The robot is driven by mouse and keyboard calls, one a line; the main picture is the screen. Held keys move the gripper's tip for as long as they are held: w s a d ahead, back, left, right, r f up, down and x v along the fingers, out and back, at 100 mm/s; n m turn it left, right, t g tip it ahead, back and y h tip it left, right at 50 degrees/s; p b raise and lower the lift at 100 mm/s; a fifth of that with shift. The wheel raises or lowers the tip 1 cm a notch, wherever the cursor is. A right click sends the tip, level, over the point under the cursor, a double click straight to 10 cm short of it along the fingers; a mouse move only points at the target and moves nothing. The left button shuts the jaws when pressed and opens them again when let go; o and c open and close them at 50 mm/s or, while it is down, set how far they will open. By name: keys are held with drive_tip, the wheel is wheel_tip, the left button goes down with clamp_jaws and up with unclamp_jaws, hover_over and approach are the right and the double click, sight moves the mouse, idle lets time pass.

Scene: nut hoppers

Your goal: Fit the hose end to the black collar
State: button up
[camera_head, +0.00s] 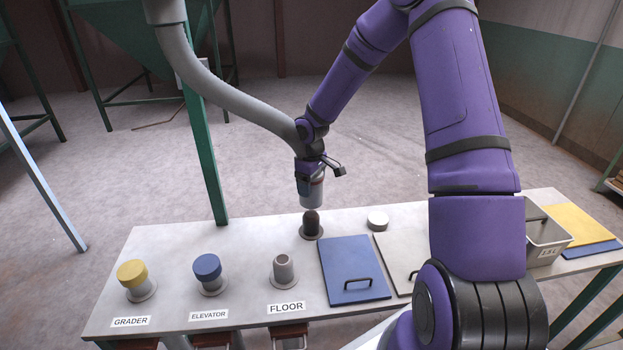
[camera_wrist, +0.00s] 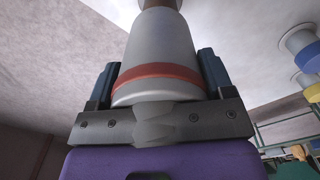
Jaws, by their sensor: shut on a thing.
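The hose end (camera_head: 311,190) is a grey cuff with a red band, on a thick grey hose (camera_head: 235,98) that comes down from the upper left. My gripper (camera_head: 309,172) is shut around it; in the wrist view the two jaws (camera_wrist: 158,75) flank the cuff (camera_wrist: 160,45). The hose end points down, roughly upright, just above the black collar (camera_head: 311,222), a dark stub on a flange at the back of the bench.
The bench (camera_head: 160,255) also bears a yellow-capped stub (camera_head: 132,273), a blue-capped stub (camera_head: 208,268) and an open grey stub (camera_head: 284,270) behind the FLOOR label. A white cap (camera_head: 377,220), a blue lid (camera_head: 352,268) and a grey bin (camera_head: 545,240) lie further right. A green post (camera_head: 203,150) stands behind.

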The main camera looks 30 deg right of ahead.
drive_tip(key=shift+f, duration=3.1)
drive_tip(key=shift+f, duration=0.1)
drive_tip(key=o, duration=1.1)
drive_tip(key=shift+c, duration=0.2)
wheel_tip(320, 180, up, 11)
drive_tip(key=shift+f, duration=0.1)
